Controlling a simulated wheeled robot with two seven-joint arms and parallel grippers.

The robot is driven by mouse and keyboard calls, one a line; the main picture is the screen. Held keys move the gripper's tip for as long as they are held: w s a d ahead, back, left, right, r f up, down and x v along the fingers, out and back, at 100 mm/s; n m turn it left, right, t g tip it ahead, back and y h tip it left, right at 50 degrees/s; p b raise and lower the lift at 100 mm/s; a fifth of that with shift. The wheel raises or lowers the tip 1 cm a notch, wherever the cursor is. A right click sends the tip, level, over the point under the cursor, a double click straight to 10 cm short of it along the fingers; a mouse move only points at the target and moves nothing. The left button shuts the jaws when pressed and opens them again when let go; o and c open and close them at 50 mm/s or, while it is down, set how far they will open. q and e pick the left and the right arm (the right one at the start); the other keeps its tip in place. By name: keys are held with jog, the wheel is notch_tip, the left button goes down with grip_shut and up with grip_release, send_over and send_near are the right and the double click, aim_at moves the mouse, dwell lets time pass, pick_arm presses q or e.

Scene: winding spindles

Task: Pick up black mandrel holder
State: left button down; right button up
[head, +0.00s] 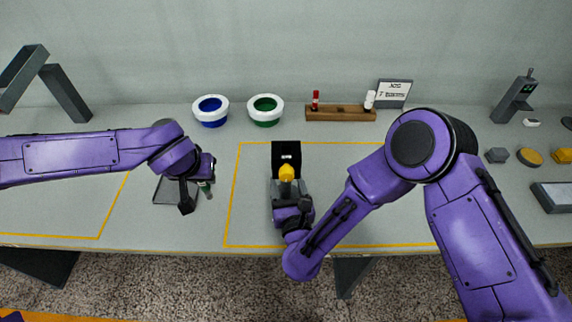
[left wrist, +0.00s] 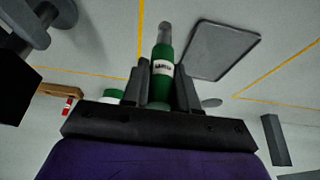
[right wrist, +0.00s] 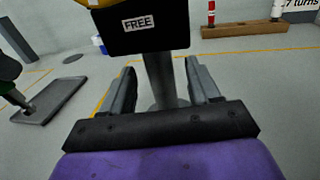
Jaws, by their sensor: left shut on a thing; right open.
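The black mandrel holder (head: 286,152) stands near the middle of the table. In the right wrist view it is a black block (right wrist: 140,34) with a white "FREE" label, on a grey post (right wrist: 161,78) with a round foot. A yellow part (head: 287,172) is at its top. My right gripper (head: 287,188) is open, with its fingers (right wrist: 163,75) on either side of the post; contact is not visible.
A grey tray (head: 163,192) lies by my left gripper. Blue (head: 211,110) and green (head: 265,110) bowls with white rims and a wooden rack (head: 340,113) stand at the back. Yellow lines mark the table. Several small parts lie at the far right.

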pick_arm(q)
jog(key=shift+r, duration=0.1)
pick_arm(e)
jog(key=shift+w, duration=0.4)
grip_shut()
